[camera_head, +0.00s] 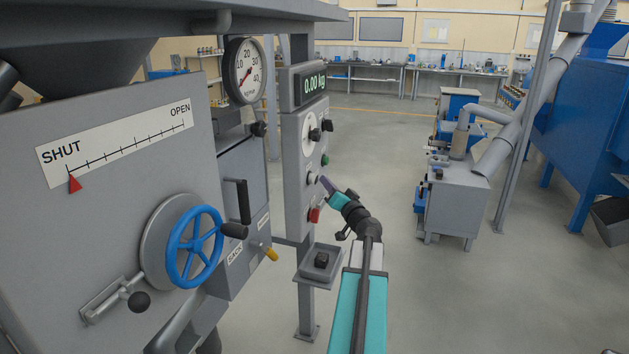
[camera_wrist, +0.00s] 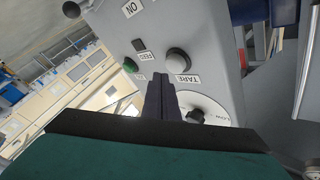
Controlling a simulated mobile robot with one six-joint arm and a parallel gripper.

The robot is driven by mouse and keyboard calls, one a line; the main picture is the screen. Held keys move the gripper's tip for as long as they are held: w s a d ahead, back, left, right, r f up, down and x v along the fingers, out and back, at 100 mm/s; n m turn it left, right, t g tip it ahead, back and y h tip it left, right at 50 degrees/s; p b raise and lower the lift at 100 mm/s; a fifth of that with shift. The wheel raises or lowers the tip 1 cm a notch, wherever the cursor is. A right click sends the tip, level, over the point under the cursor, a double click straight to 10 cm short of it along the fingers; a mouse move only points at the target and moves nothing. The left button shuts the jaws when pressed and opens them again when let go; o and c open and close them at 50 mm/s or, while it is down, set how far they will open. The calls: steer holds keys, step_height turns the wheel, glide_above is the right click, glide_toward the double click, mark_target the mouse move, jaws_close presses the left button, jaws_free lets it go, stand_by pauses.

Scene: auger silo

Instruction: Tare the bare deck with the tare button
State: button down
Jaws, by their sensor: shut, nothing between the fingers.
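The tare button (camera_wrist: 178,59) is a pale round cap in a dark ring on the grey control panel (camera_wrist: 215,55), with a TARE label beside it in the wrist view. In the head view it looks to be the pale cap (camera_head: 312,177) on the panel front. My gripper (camera_wrist: 160,78) is shut and empty; its tips are just beside the button in the picture. Whether they touch it I cannot tell. In the head view my gripper (camera_head: 325,183) is close to the panel, right of the cap. The display (camera_head: 311,86) reads 0.00 kg. I cannot identify the deck for certain.
A green button (camera_wrist: 130,65) and a black knob (camera_wrist: 195,114) are near the tare button. A red switch (camera_head: 315,214) is below my gripper. A small grey tray (camera_head: 312,275) holds a black block. A blue handwheel (camera_head: 194,247) stands out at left.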

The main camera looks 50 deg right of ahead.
steer(key=shift+s+d+b, duration=0.25)
steer(key=shift+s+b, duration=0.15)
steer(key=shift+s, duration=0.35)
steer(key=shift+s+d+b, duration=0.2)
steer(key=shift+s+b, duration=0.15)
steer(key=shift+s, duration=0.4)
steer(key=shift+s+d+b, duration=0.25)
steer(key=shift+s+b, duration=0.15)
steer(key=shift+s, duration=0.35)
